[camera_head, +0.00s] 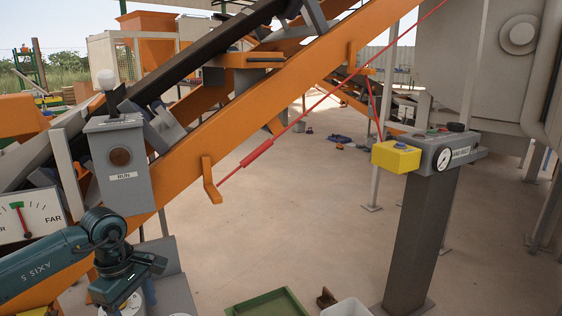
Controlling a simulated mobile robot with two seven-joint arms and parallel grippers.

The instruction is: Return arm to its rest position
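My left arm comes in from the lower left, a dark teal arm with "AXIS 5" on its side. Its wrist and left gripper (125,282) are low at the left, in front of the orange conveyor frame and below the grey RUN box (122,176). The fingers are not clear at this angle, so I cannot tell whether they are open or shut. I see no object held. My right arm and gripper are not in view.
A dial (29,219) marked FAR stands close by the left arm. A grey post (421,240) with a yellow button box (396,156) and gauge stands at right. A green tray (270,304) and a white bin (346,308) show at the bottom. The concrete floor between is mostly clear.

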